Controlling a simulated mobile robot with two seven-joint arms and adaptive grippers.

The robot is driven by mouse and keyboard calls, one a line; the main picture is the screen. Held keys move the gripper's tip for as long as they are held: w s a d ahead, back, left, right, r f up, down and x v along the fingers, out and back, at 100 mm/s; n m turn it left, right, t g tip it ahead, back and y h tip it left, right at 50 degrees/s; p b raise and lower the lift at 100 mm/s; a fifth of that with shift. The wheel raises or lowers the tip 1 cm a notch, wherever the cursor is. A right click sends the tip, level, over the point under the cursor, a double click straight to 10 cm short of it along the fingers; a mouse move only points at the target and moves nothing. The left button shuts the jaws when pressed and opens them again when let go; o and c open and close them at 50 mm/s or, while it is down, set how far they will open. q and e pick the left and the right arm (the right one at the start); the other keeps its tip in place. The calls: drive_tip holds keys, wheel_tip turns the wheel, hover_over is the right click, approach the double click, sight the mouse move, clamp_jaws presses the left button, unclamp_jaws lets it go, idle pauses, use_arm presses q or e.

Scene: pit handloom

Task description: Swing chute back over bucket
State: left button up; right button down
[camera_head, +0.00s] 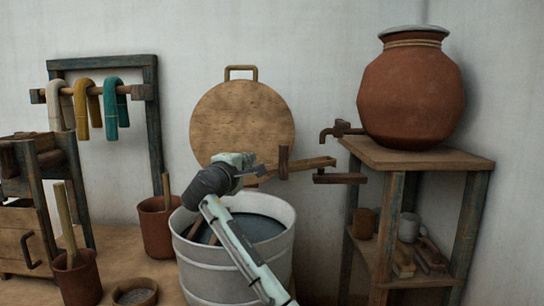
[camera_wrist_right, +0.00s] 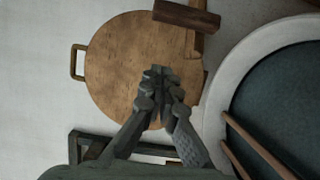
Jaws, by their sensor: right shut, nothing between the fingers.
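The chute (camera_head: 312,163) is a light wooden strip with a dark upright block (camera_head: 284,162) on it. It runs from behind my right gripper toward a dark bracket (camera_head: 340,178) at the right, above the bucket's right rim. The dark block also shows at the top of the wrist view (camera_wrist_right: 187,15). The bucket (camera_head: 190,258) is a pale tub of dark liquid, below my right gripper (camera_head: 256,171). In the wrist view the fingers (camera_wrist_right: 160,75) are together and empty, in front of the round wooden lid. I cannot tell whether they touch the chute. My left gripper is out of view.
The round wooden lid (camera_head: 243,115) stands against the wall behind. A clay pot (camera_head: 412,95) with a dark tap (camera_head: 340,130) sits on a wooden stand (camera_head: 425,157) at right. Two sticks (camera_wrist_right: 255,145) lie in the bucket. Clay pots (camera_head: 158,228) stand left of it.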

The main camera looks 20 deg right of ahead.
drive_tip(key=x, duration=0.3)
drive_tip(key=s+d+x, duration=0.1)
drive_tip(key=x, duration=0.5)
drive_tip(key=shift+d, duration=0.55)
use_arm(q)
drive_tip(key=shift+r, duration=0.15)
use_arm(e)
drive_tip(key=shift+s+d, duration=0.45)
drive_tip(key=shift+s, duration=0.3)
